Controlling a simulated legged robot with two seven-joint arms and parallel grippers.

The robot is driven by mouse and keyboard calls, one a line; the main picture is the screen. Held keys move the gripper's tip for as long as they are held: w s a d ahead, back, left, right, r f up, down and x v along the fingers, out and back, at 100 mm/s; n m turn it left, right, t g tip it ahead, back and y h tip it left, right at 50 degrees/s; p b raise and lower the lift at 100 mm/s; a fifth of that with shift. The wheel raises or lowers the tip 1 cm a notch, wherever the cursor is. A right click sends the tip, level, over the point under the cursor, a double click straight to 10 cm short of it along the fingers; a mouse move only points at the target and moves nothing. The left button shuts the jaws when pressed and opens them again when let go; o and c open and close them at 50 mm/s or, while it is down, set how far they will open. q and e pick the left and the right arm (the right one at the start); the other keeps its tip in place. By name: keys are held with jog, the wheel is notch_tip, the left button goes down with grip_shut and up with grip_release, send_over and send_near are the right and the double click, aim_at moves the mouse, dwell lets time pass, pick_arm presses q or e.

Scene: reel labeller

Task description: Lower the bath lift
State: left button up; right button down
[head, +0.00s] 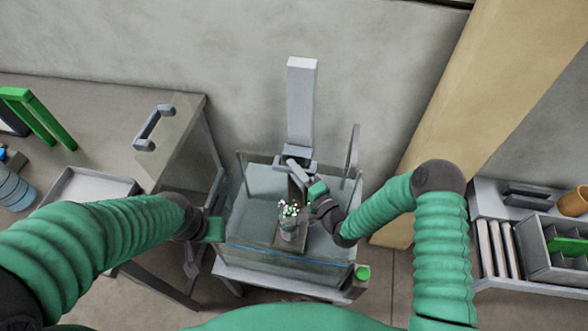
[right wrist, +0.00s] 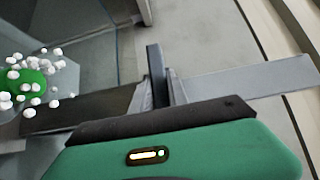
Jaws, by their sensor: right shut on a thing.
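The bath (head: 268,255) is a clear, glass-walled tank with a blue line along its front. The bath lift (head: 301,105) has a tall grey column at the back and a grey bar over the tank. The white bits also show in the right wrist view (right wrist: 30,78). My right gripper (head: 307,190) is shut on the lift's grey handle bar, partly hidden by the gripper. My left gripper (head: 216,229) is by the tank's left wall; its jaws are unclear.
A side table with a pale tray (head: 88,188) and a grey-handled box (head: 172,140) stands left of the tank. A shelf with a grey divided bin (head: 550,250) is at the right. A tan post (head: 480,100) rises behind my right arm.

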jog(key=shift+a, duration=0.15)
notch_tip(320, 180, down, 2)
jog(key=shift+f+b, duration=0.1)
jog(key=shift+b, duration=0.95)
jog(key=c, duration=1.3)
grip_release()
notch_tip(320, 180, up, 4)
jog(key=shift+w+f, duration=0.1)
jog(key=shift+f, duration=0.15)
jog(key=shift+s+r+b, duration=0.15)
jog(key=shift+s+r, duration=0.1)
jog(key=shift+s, duration=2.45)
jog(key=shift+s+r+b, duration=0.1)
jog(key=shift+s+r, duration=0.15)
jog(key=shift+s, duration=2.45)
jog(key=shift+s+r+b, duration=0.15)
jog(key=shift+s+r, duration=0.1)
jog(key=shift+s, duration=2.45)
